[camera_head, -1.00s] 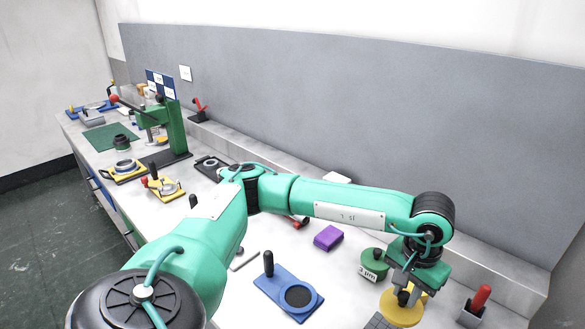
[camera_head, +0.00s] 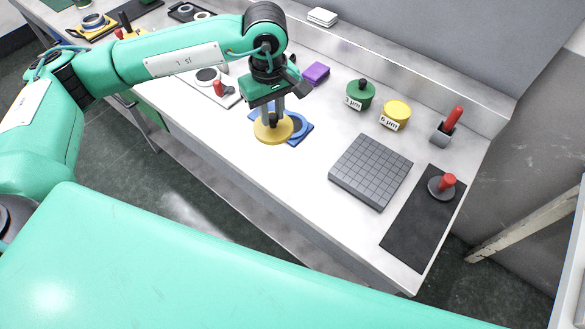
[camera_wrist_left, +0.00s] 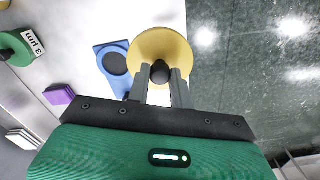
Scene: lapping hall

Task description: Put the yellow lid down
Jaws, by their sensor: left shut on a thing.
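My left gripper (camera_head: 272,110) points down and is shut on the black knob (camera_wrist_left: 160,71) of the round yellow lid (camera_head: 272,131). The lid also shows in the wrist view (camera_wrist_left: 160,42), held flat and overlapping the table's front edge, partly in front of the floor. A yellow jar (camera_head: 398,108) with a "6 µm" label stands farther right on the table, with no knob on top. My right gripper is not in view.
A blue plate (camera_head: 301,132) with a dark round inset lies just behind the lid. A green lidded jar (camera_head: 361,96), purple block (camera_head: 316,73), grey grooved block (camera_head: 371,171), black mat (camera_head: 415,235) and red-handled tool in a holder (camera_head: 443,130) stand around. Bare table (camera_head: 290,165) shows in front.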

